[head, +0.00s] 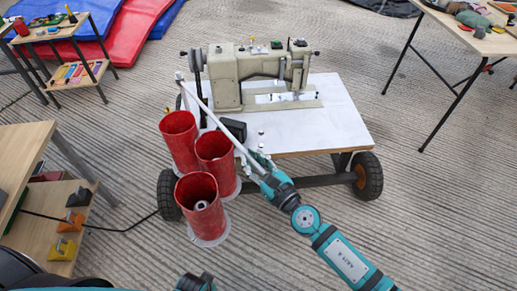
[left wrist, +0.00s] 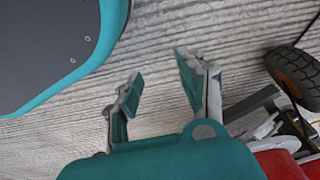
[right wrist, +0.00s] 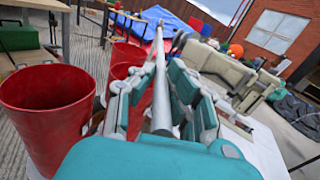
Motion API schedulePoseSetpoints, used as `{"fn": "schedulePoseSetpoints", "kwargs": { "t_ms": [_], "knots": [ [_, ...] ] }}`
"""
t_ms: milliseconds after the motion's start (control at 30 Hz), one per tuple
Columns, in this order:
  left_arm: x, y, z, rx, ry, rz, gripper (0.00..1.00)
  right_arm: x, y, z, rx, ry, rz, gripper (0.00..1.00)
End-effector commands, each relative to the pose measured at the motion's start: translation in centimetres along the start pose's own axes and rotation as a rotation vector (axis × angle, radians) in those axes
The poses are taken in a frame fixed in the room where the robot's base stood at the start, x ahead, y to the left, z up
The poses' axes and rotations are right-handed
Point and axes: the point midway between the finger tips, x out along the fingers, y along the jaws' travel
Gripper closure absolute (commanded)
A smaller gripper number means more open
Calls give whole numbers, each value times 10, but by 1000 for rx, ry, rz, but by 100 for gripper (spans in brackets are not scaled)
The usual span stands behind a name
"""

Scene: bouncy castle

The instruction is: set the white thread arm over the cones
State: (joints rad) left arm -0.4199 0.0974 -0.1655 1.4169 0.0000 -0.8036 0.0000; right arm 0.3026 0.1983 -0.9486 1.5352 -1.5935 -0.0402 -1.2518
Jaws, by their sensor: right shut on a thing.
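The white thread arm (head: 218,122) is a thin pale bar running from the upper left of the sewing machine (head: 228,80) down to my right gripper (head: 262,165). The right gripper is shut on its near end; the bar also shows between the fingers in the right wrist view (right wrist: 160,85). Three red cones (head: 180,140) (head: 214,150) (head: 200,200) stand left of the machine's white table. In the head view the bar passes along their right side, not across the front cone. My left gripper (left wrist: 158,88) is open and empty above the floor, away from the cones.
The machine stands on a wheeled cart with a white top (head: 345,125) and a black wheel (head: 368,175). A wooden shelf (head: 25,165) is at left, with a black cable on the floor. A folding table (head: 480,40) stands at upper right. Floor at lower right is clear apart from my arm.

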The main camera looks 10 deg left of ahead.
Motion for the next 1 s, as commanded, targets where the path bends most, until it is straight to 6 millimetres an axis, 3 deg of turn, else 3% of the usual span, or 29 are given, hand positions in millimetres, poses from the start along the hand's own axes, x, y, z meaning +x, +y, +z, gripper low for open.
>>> {"fn": "schedulePoseSetpoints", "kwargs": {
  "t_ms": [233,733,767,800,900,1000],
  "knots": [
    [16,2,22,4,-15,2,60,-2,13,-4,0,14,-8,100],
    [20,2,27,5,-18,2,60,-3,16,-5,3,14,-10,100],
    [20,2,27,5,-18,2,60,-3,16,-5,3,14,-10,84],
    [20,2,27,5,-18,2,60,-3,16,-5,3,14,-9,79],
    [20,2,27,5,-18,2,60,-3,16,-5,3,14,-10,66],
    [20,2,27,5,-19,2,60,-3,15,-5,2,15,-12,64]
  ]
}}
